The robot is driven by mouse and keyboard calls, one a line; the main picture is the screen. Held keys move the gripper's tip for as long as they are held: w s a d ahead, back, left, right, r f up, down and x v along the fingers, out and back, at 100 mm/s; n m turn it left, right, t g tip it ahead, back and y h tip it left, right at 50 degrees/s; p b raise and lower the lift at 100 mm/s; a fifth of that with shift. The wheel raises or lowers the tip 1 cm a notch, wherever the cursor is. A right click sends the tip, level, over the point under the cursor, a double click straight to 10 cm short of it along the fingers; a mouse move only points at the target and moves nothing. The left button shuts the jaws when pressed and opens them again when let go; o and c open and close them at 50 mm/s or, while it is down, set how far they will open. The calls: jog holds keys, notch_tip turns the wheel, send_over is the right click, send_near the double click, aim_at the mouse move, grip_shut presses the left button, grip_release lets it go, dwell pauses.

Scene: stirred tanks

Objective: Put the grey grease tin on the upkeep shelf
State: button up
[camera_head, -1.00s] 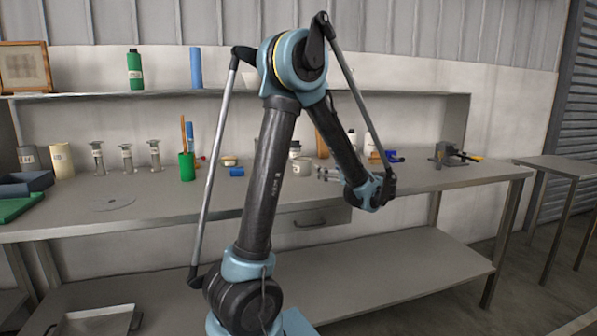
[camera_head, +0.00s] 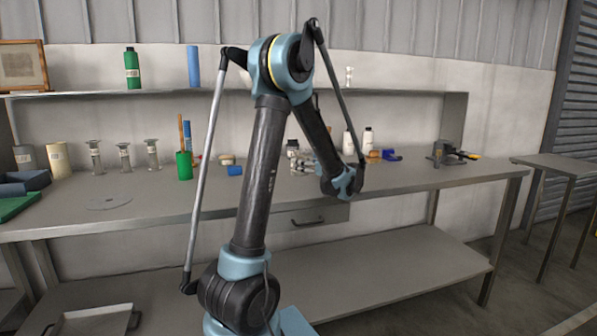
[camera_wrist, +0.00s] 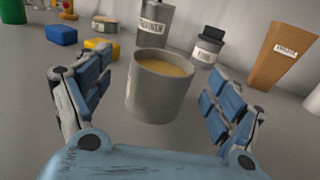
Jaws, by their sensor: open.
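The grey grease tin (camera_wrist: 156,90) is an open grey cylinder with yellowish grease inside. In the wrist view it stands upright on the bench, between the fingers of my open gripper (camera_wrist: 150,105), with a gap showing on both sides. In the head view my gripper (camera_head: 303,166) is over the bench, left of my wrist, and hides most of the tin. A long shelf (camera_head: 395,91) runs above the back of the bench; I see no label naming it the upkeep shelf.
Behind the tin stand a grey thinner can (camera_wrist: 155,24), a dark-lidded jar (camera_wrist: 208,46) and an orange-brown labelled container (camera_wrist: 281,57). A blue block (camera_wrist: 61,35) and a yellow block (camera_wrist: 101,48) lie at left. The bench's right part (camera_head: 420,175) is mostly clear.

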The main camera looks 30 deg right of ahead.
jog(key=w, duration=0.5)
jog(key=shift+a+f, duration=0.15)
jog(key=shift+f, duration=0.05)
jog(key=shift+c, duration=0.6)
jog(key=c, duration=1.2)
